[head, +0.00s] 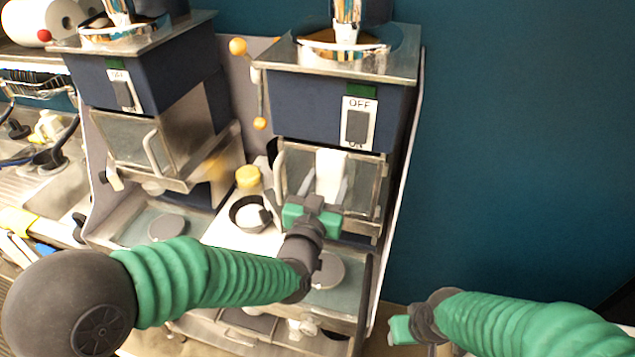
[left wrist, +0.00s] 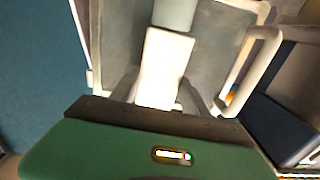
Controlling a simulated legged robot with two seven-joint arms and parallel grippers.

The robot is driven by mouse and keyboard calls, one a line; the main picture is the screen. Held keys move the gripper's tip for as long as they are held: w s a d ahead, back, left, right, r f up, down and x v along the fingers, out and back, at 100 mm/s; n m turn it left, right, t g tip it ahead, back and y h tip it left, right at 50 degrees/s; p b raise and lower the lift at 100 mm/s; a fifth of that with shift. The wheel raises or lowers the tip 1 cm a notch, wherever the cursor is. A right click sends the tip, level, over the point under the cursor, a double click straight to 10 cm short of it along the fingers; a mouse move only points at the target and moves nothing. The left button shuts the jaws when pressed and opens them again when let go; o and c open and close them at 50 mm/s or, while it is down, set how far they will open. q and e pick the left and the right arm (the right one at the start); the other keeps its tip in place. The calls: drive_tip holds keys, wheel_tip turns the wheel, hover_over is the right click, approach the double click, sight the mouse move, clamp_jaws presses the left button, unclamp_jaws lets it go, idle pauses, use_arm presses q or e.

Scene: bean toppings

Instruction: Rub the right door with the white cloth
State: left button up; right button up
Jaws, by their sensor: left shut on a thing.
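The right door (head: 367,186) is a glass panel in a metal frame on the right machine, below its OFF/ON switch. It has a curved handle (head: 282,170) at its left side. The white cloth (head: 330,170) is a small pale block in front of this door. My left gripper (head: 326,183) is shut on the cloth, with a finger on each side. The left wrist view shows the cloth (left wrist: 165,68) between the fingers, over the door panel (left wrist: 215,45); I cannot tell whether it touches. My right gripper (head: 401,329) is at the bottom right, away from the door, its jaws unclear.
A similar machine with a left door (head: 127,138) stands to the left. A yellow-capped bottle (head: 247,177) and a dark round cup (head: 250,213) sit between the machines. A paper roll (head: 38,20) is at the top left. The blue wall at right is clear.

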use_arm(q)
drive_tip(key=shift+s+d+b, duration=0.3)
drive_tip(key=shift+d, duration=0.65)
drive_tip(key=shift+s+d+b, duration=0.3)
drive_tip(key=shift+d+b, duration=0.05)
drive_tip(key=shift+d, duration=0.55)
drive_tip(key=shift+s+d+b, duration=0.3)
drive_tip(key=shift+d, duration=0.65)
drive_tip(key=shift+s+d, duration=0.2)
drive_tip(key=shift+d, duration=0.5)
drive_tip(key=shift+s+a, duration=0.2)
drive_tip(key=shift+s, duration=0.35)
approach(365, 178)
drive_tip(key=shift+w+a+b, duration=0.1)
drive_tip(key=shift+w+b, duration=0.1)
drive_tip(key=shift+b, duration=0.1)
